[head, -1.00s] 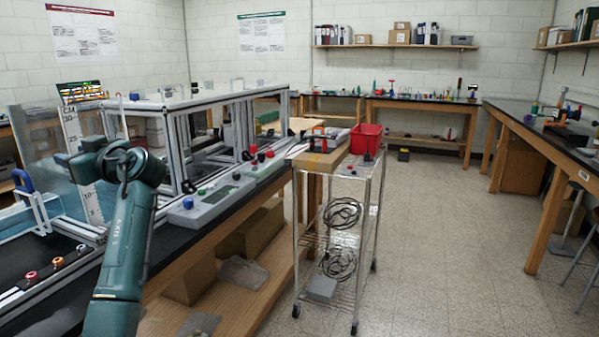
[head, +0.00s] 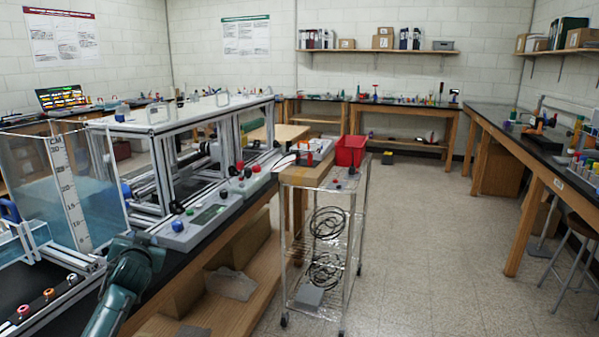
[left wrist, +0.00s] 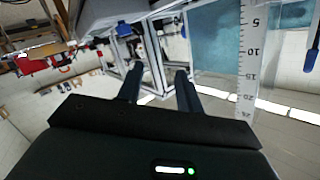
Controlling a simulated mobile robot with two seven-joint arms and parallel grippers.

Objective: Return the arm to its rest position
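My left arm (head: 128,275) comes in at the lower left of the head view, bent low beside the bench edge. Its gripper cannot be made out in the head view. In the left wrist view my left gripper (left wrist: 159,70) has its two dark fingers apart with nothing between them, so it is open and empty. The extrusion frame (head: 161,175) with its pale top panel stands on the bench, beyond the arm. My right arm and gripper are in neither view.
A clear tank with a ruler (head: 70,195) stands left of the arm. A control box (head: 205,218) with knobs lies close beside it on the bench. A wire cart (head: 315,245) carrying a red bin (head: 350,150) stands to the right. The floor (head: 440,260) beyond is open.

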